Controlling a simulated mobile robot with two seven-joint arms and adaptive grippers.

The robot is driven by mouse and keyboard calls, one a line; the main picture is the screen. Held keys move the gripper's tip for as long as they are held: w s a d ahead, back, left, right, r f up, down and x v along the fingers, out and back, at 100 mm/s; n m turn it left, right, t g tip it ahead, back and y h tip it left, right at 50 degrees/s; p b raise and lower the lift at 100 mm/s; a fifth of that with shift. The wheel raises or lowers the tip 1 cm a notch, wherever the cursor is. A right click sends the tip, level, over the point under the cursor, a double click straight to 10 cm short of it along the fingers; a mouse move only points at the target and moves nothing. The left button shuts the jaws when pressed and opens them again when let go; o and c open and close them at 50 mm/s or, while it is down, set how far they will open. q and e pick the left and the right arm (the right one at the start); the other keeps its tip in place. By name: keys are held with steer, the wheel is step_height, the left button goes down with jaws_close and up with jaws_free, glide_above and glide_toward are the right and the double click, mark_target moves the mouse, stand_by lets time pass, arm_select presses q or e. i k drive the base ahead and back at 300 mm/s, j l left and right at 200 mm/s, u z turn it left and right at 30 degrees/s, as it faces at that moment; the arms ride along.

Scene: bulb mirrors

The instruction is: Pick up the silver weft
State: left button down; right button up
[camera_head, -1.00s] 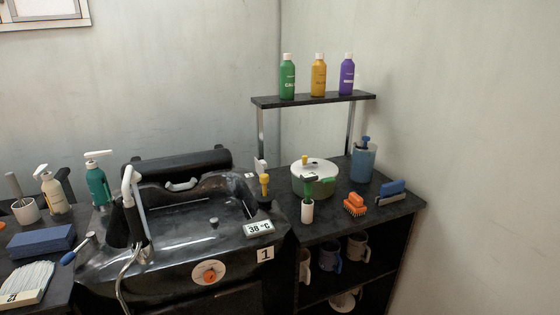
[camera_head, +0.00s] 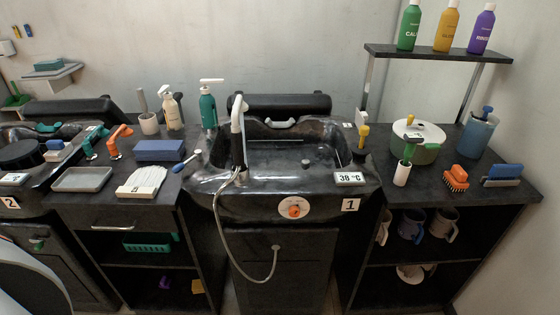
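A pale silver-white bundle of fine parallel strands (camera_head: 142,181) lies flat on the dark counter left of basin 1. It looks like the silver weft, with a small marking at its near left end that is too small to read surely. It lies in front of a blue folded block (camera_head: 160,150) and right of a grey tray (camera_head: 82,179). Nothing covers it. Neither of my grippers is in view.
A blue-handled tool (camera_head: 186,162) lies right of the bundle, beside basin 1 (camera_head: 290,158) with its upright hose. Two pump bottles (camera_head: 208,107) stand behind. Orange and teal clamps (camera_head: 117,142) stand left. The right counter holds a lidded pot (camera_head: 425,150) and brushes.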

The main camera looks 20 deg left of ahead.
mark_target(145, 183)
steer(key=u, duration=1.7)
